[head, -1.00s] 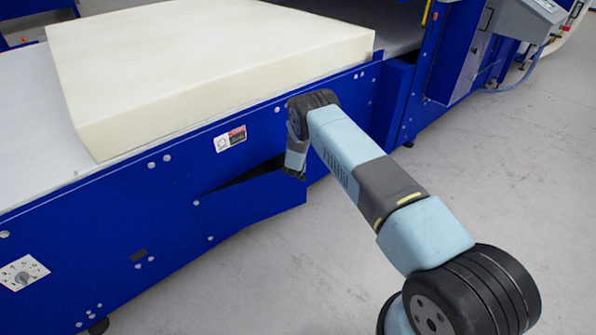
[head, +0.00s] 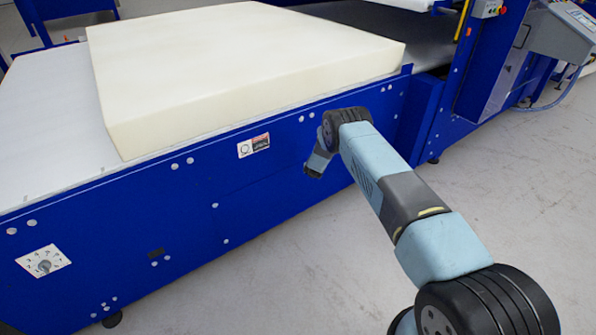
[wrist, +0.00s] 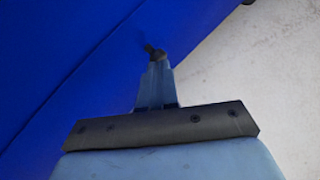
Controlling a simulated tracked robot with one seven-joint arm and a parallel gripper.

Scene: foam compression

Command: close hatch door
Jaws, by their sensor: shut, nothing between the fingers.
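The hatch door (head: 262,198) is a blue panel in the side of the long blue machine. In the head view it lies flush, or nearly so, with the panel around it, and only faint seams show. My gripper (head: 313,172) is by the door's upper right part, with its fingers shut and empty. In the wrist view the shut fingertips (wrist: 155,52) are at the blue surface (wrist: 85,75), near its edge. I cannot tell whether they touch it.
A thick cream foam block (head: 240,75) lies on the machine's pale bed (head: 45,125). A dial plate (head: 43,262) is on the side at lower left. A control console (head: 560,35) stands at upper right. The grey floor (head: 290,290) in front is clear.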

